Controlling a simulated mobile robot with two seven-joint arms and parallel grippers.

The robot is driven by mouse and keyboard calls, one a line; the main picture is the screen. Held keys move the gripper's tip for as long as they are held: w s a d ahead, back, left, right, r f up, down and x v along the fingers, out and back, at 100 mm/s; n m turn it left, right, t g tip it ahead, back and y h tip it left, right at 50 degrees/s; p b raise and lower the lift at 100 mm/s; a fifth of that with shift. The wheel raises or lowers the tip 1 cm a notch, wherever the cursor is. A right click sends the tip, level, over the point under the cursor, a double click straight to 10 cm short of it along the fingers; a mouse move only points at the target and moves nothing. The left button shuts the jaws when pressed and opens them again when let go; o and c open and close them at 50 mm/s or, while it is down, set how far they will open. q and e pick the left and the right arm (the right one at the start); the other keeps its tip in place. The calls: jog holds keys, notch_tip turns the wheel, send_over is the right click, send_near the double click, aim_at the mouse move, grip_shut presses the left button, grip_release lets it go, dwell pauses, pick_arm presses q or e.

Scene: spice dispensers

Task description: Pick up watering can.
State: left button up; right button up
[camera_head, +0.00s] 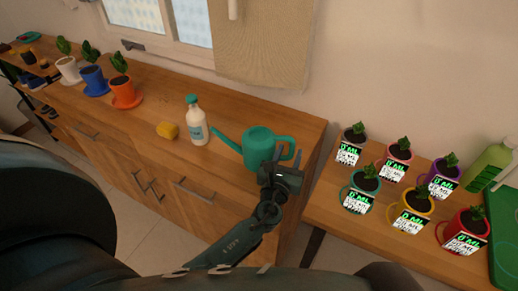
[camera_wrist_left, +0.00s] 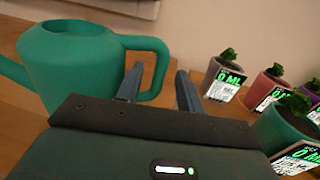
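The teal watering can (camera_head: 258,147) stands upright on the wooden cabinet top near its right end, spout to the left and handle to the right. In the left wrist view the can (camera_wrist_left: 75,65) fills the upper left. My left gripper (camera_head: 280,172) is at the handle side of the can. In the left wrist view the left gripper's fingers (camera_wrist_left: 160,88) are apart. One finger appears in line with the handle's opening and the other outside the handle, with the handle's outer part (camera_wrist_left: 160,68) between them. Contact with the handle cannot be told. My right gripper is out of view.
Potted plants stand farther left. To the right, a lower table (camera_head: 330,205) holds several labelled pots, a green bottle (camera_head: 487,168) and a green board (camera_head: 503,235).

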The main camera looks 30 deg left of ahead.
aim_at(292, 148)
pick_arm(q)
jog(key=w, duration=0.3)
jog(key=shift+w+a+b, duration=0.15)
jog(key=shift+w+b, duration=0.15)
grip_shut()
dwell(0.3)
jog(key=shift+r, duration=0.1)
